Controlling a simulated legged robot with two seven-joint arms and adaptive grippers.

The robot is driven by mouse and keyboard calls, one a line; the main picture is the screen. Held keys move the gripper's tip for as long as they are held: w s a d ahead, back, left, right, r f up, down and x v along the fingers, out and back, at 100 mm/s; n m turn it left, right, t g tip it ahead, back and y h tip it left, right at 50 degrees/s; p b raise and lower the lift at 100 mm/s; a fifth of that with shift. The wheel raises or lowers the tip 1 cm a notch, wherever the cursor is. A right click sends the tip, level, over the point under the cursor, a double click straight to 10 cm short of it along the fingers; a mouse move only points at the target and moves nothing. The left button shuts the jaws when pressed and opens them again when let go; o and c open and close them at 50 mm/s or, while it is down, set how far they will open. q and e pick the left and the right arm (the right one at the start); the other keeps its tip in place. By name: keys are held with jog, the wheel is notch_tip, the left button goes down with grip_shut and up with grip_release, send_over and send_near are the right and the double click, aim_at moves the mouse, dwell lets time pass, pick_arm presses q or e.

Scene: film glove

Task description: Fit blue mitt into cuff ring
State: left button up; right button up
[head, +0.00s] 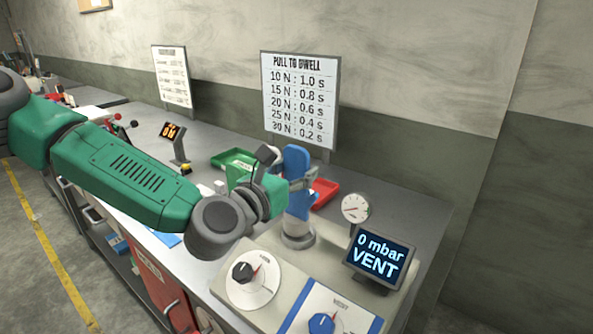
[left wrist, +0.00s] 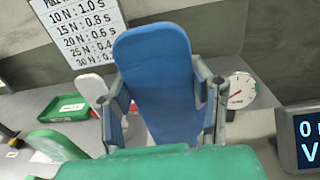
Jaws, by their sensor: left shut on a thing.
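The blue mitt (head: 297,163) stands upright above the grey cuff ring (head: 297,238) on the console. My left gripper (head: 290,183) is shut on the mitt from the left side, near its middle. In the left wrist view the mitt (left wrist: 160,75) fills the centre, with the gripper's fingers (left wrist: 163,100) on both its sides. The mitt's lower end narrows toward the ring; I cannot tell whether it is inside the ring or just above it. The ring is hidden in the left wrist view. My right gripper is not in view.
A display (head: 378,258) reads 0 mbar VENT, beside a round gauge (head: 355,207). A black knob (head: 242,272) and a blue knob (head: 321,323) sit on the console front. A green tray (head: 232,158) and a red tray (head: 325,190) lie behind. A PULL TO DWELL board (head: 300,98) stands at the back.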

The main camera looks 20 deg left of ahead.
pick_arm(q)
jog(key=shift+d, duration=0.3)
jog(key=shift+b, duration=0.6)
dwell(1.0)
jog(key=shift+f, duration=0.1)
jog(key=shift+f+b, duration=0.35)
jog(key=shift+b, duration=0.15)
jog(key=shift+f+b, duration=0.55)
jog(key=o, duration=1.6)
